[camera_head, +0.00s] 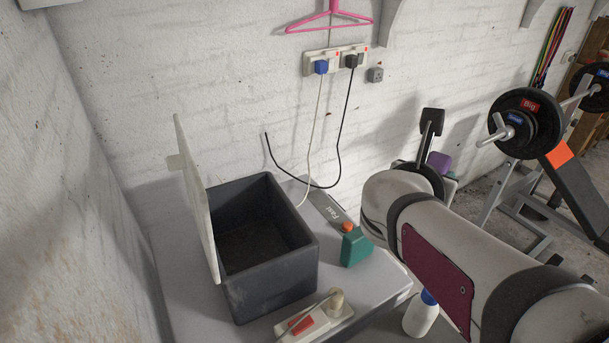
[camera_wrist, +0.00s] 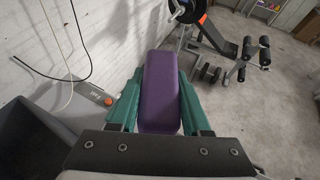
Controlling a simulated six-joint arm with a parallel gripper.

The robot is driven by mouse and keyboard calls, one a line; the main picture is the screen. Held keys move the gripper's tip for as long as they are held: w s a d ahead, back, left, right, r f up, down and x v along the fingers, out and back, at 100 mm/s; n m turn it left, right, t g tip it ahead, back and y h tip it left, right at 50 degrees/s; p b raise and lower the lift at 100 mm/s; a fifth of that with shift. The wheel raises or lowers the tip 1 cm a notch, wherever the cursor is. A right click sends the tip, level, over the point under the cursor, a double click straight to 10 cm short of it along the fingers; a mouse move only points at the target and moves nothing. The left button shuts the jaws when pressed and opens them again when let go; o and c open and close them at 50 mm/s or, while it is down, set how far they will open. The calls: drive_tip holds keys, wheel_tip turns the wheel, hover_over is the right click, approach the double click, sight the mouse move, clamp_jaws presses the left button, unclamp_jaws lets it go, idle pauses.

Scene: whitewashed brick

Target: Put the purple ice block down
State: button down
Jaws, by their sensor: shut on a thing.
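The purple ice block (camera_wrist: 158,90) is a long, smooth-sided block in the middle of the wrist view. My gripper (camera_wrist: 160,108) has green fingers along its left and right sides and is shut on it. In the head view, a small part of the purple block (camera_head: 438,160) shows just behind my white arm, near the wall. My arm hides most of the gripper and the block's underside there. I cannot tell what lies directly beneath the block.
A dark grey open box (camera_head: 262,242) with a raised pale lid (camera_head: 196,200) stands on the grey worktop (camera_head: 178,275). Weight equipment (camera_head: 525,122) stands right.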

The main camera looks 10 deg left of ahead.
drive_tip(key=w+a+r+n+y, duration=0.2)
drive_tip(key=w+a+r, duration=0.15)
drive_tip(key=a, duration=0.25)
drive_tip(key=w+a+f+n+y, duration=0.1)
drive_tip(key=w+a+n+y, duration=0.15)
drive_tip(key=a, duration=0.75)
drive_tip(key=w+a+f+n+y, duration=0.15)
drive_tip(key=w+a, duration=0.25)
drive_tip(key=a, duration=0.7)
drive_tip(key=w+a+f+n+y, duration=0.1)
drive_tip(key=w+a+n+y, duration=0.15)
drive_tip(key=a, duration=0.75)
wheel_tip(320, 180, down, 28)
drive_tip(key=shift+w+a+m+y, duration=0.15)
drive_tip(key=shift+a+m+y, duration=0.15)
drive_tip(key=shift+m+y, duration=0.05)
drive_tip(key=shift+f, duration=0.1)
drive_tip(key=shift+f, duration=0.45)
drive_tip(key=shift+c, duration=1.8)
unclamp_jaws()
drive_tip(key=shift+r, duration=0.1)
